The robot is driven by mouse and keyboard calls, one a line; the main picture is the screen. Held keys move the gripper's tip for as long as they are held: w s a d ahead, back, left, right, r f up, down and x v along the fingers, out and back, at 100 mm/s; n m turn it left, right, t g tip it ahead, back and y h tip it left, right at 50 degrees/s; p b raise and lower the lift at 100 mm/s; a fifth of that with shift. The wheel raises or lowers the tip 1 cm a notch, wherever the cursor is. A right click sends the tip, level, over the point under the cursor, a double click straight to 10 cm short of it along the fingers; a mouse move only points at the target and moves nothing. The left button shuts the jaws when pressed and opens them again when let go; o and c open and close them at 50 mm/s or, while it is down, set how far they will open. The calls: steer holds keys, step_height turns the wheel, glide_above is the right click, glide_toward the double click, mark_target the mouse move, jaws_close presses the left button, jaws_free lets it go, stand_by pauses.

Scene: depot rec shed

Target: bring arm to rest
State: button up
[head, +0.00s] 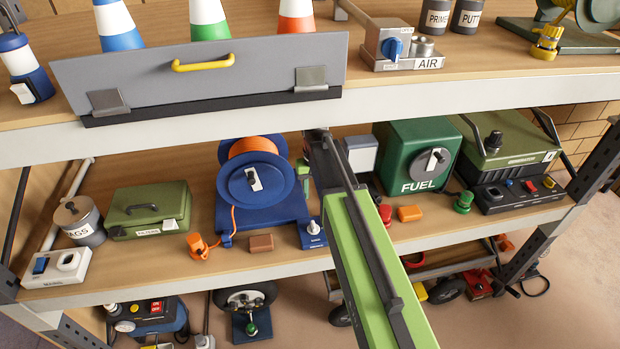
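My green and dark grey arm reaches from the bottom edge up to the middle shelf, right of the blue cable reel (257,185). Its dark far end is close under the front edge of the upper shelf. I cannot make out my gripper or its fingers; they are not seen past the arm. No held thing is visible.
The upper shelf edge (420,104) crosses close to the arm. A grey flap (200,84) with a yellow handle is above.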

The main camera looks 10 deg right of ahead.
steer(key=s+f+b, duration=0.7)
steer(key=f+b, duration=0.3)
steer(key=s+f+b, duration=0.7)
steer(key=f+b, duration=0.3)
steer(key=f, duration=0.1)
steer(key=shift+s+b, duration=0.3)
steer(key=shift+s, duration=0.05)
steer(key=shift+f, duration=0.1)
